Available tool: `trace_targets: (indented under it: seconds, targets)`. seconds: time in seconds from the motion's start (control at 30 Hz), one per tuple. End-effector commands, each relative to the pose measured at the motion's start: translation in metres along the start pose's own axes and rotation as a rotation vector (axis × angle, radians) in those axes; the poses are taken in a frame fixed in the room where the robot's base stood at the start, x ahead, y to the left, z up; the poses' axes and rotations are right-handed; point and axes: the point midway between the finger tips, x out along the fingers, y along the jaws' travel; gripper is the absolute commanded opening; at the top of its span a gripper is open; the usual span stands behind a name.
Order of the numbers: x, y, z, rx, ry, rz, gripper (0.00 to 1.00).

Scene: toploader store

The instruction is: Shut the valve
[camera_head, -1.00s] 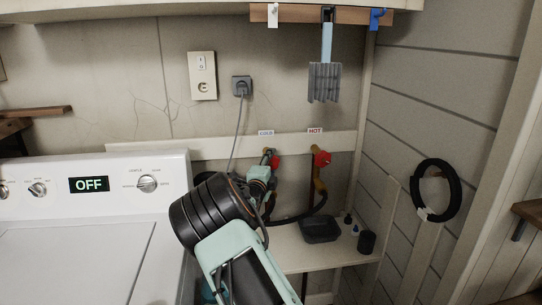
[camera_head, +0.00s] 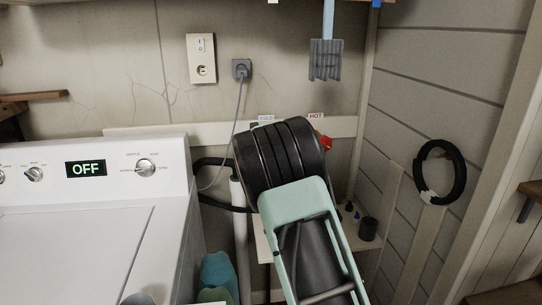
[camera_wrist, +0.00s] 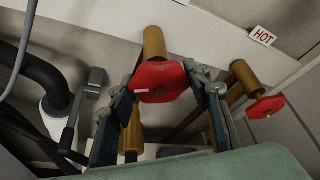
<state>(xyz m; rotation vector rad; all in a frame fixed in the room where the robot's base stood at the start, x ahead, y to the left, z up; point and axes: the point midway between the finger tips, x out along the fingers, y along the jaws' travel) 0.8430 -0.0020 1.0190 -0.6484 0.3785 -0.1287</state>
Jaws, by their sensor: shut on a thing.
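A red valve handle (camera_wrist: 160,82) on a brass stem sits in the middle of the wrist view. It is the left one of two, on the COLD side. My gripper (camera_wrist: 166,88) has one finger on each side of this handle and is shut on it. The second red handle (camera_wrist: 265,107), by the HOT label (camera_wrist: 262,36), is to the right and clear of the fingers. Part of the hot handle (camera_head: 326,143) shows in the head view. There my arm hides the cold valve and my fingers.
The white washer (camera_head: 85,220) stands at left, its display reading OFF. A wall outlet (camera_head: 201,58) and plugged cord are above. A grey brush (camera_head: 327,60) hangs overhead. A black hose coil (camera_head: 440,172) hangs on the right wall. A dark hose (camera_wrist: 40,75) runs left of my fingers.

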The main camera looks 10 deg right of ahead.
Motion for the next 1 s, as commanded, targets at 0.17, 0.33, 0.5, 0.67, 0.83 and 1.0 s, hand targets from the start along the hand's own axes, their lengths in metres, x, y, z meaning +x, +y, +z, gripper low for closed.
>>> trace_targets:
  seconds: [0.17, 0.33, 0.5, 0.67, 0.83, 1.0]
  targets:
    - [0.0018, 0.0006, -0.0031, 0.159, -0.004, 0.060, 0.21]
    - [0.0016, 0.0002, -0.0024, 0.307, -0.004, 0.122, 0.21]
    - [0.0013, 0.0005, -0.0018, 0.456, -0.004, 0.185, 0.21]
    - [0.0008, 0.0006, -0.0009, 0.595, -0.004, 0.243, 0.21]
    - [0.0006, 0.0007, -0.0001, 0.745, -0.003, 0.306, 0.21]
    - [0.0005, 0.0004, 0.0001, 0.893, -0.003, 0.367, 0.21]
